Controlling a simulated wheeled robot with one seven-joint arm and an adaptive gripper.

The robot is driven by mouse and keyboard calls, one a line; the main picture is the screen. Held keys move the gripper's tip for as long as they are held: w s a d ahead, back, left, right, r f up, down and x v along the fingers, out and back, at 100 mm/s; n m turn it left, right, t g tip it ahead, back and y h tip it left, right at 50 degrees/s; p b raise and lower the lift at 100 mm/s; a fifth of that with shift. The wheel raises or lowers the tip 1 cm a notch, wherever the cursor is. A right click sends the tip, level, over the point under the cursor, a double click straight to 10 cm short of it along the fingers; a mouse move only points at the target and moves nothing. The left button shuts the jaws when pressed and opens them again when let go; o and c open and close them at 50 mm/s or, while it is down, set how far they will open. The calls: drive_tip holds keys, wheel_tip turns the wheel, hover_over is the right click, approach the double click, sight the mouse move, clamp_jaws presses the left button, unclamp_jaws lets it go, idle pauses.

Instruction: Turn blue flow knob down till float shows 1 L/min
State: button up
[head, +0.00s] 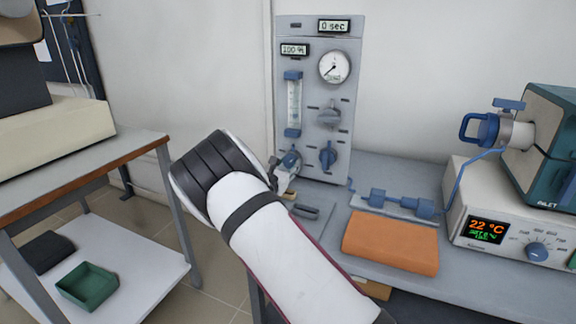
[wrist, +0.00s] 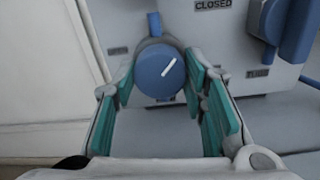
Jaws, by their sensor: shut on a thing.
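The blue flow knob (wrist: 160,72) has a white pointer line slanting up to the right in the wrist view. My gripper (wrist: 163,88) is shut on it, with green pads at its left and right sides. In the head view the knob (head: 291,159) sits low on the grey panel (head: 308,60), below the flow tube, and my gripper (head: 285,168) reaches it from below, partly hidden by my wrist. The flow tube (head: 294,104) has blue end caps. Its float and scale are too small to read.
An orange block (head: 391,243) and a furnace controller (head: 510,225) showing 22 °C are on the bench to the right.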

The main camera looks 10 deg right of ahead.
drive_tip(key=shift+m, duration=1.5)
drive_tip(key=o, duration=1.2)
drive_tip(key=shift+c, duration=0.2)
drive_tip(key=v, duration=1.2)
